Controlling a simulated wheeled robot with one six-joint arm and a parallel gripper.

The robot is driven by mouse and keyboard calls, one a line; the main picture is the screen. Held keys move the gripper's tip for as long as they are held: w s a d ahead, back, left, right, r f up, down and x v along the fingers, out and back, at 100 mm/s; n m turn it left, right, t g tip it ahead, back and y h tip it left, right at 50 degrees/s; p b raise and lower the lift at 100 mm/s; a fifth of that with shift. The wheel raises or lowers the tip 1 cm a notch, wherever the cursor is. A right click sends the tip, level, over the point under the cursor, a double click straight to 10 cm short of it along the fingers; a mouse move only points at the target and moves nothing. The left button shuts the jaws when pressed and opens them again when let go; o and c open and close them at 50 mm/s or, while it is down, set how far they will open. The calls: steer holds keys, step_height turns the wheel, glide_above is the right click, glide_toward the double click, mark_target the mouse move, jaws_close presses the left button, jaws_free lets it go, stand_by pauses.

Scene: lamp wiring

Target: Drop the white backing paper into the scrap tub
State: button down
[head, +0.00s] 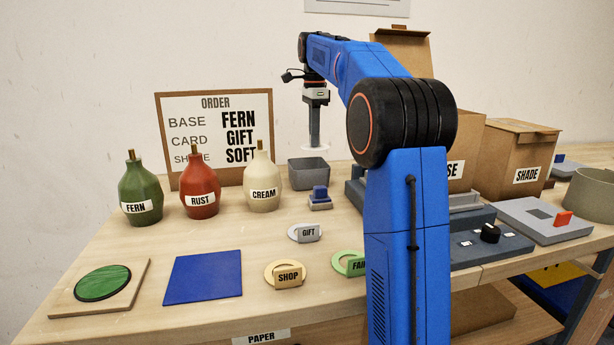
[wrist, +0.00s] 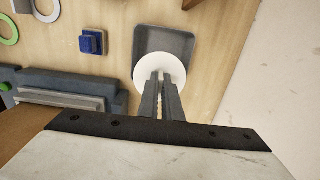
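The white backing paper (head: 315,150) is a thin round disc at the tips of my gripper (head: 314,144). It also shows in the wrist view (wrist: 174,65), where the two fingers of my gripper (wrist: 160,78) are close together on it. The scrap tub is a grey open box (head: 308,175) on the table, below the paper in the head view. In the wrist view the tub (wrist: 142,42) lies beyond the fingertips, and the disc overlaps its near edge in the picture. The paper appears above the rim, apart from it. The tub looks empty where its floor shows.
Green, red and cream lamp bases (head: 261,182) stand to the left, before the order board (head: 215,110). Cardboard boxes (head: 515,160) and grey fixtures stand at right.

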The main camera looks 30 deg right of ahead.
steer(key=shift+f, duration=2.45)
steer(key=c, duration=1.9)
jaws_free()
steer(key=shift+o, duration=0.2)
step_height(320, 180, up, 11)
steer(key=shift+f, duration=0.15)
steer(key=shift+r, duration=0.65)
